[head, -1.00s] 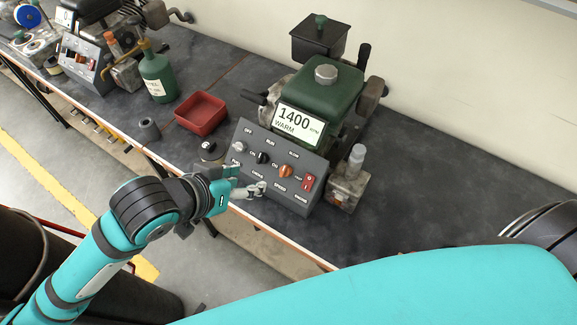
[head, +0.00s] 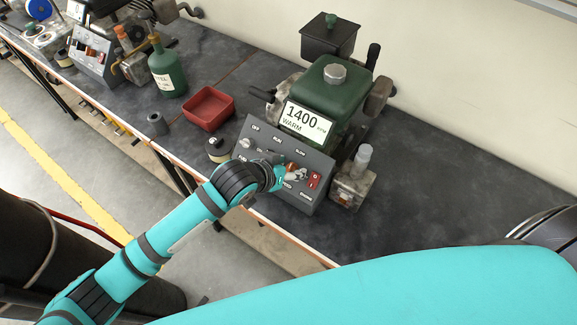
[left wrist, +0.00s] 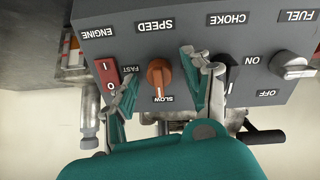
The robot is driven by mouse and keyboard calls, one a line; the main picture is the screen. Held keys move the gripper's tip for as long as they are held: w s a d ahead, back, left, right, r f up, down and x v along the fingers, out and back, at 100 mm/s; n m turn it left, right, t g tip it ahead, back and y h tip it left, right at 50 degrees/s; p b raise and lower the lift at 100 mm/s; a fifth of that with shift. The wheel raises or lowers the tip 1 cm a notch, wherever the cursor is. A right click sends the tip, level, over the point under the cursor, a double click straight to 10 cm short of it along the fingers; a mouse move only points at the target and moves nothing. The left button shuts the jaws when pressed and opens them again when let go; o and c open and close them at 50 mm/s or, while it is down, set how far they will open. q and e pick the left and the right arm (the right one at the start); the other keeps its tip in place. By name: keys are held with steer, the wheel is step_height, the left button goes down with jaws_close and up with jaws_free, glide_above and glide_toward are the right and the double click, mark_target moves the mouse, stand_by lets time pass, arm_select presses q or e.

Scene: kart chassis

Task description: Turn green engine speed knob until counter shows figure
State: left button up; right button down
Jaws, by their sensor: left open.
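The green engine (head: 335,95) stands on the bench with a grey control panel (head: 262,150) at its front. Its white counter (head: 303,118) reads 1400 RPM and WARM. The SPEED knob (left wrist: 159,73) is orange, between the FAST and SLOW marks; in the head view it is mostly hidden by my gripper. My left gripper (head: 292,175) is at the panel, open. In the left wrist view its two fingers (left wrist: 159,78) stand apart on either side of the knob, with gaps showing. My right gripper is not in view.
Beside the SPEED knob are a red engine switch (left wrist: 107,76), the black choke knob (left wrist: 218,73) and the fuel knob (left wrist: 292,64). A red tray (head: 208,108) and a green bottle (head: 166,68) stand left of the engine. The bench at right is clear.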

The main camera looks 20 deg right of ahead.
arm_select(q)
steer(key=shift+d+f, duration=0.1)
steer(key=shift+c, duration=0.2)
jaws_close()
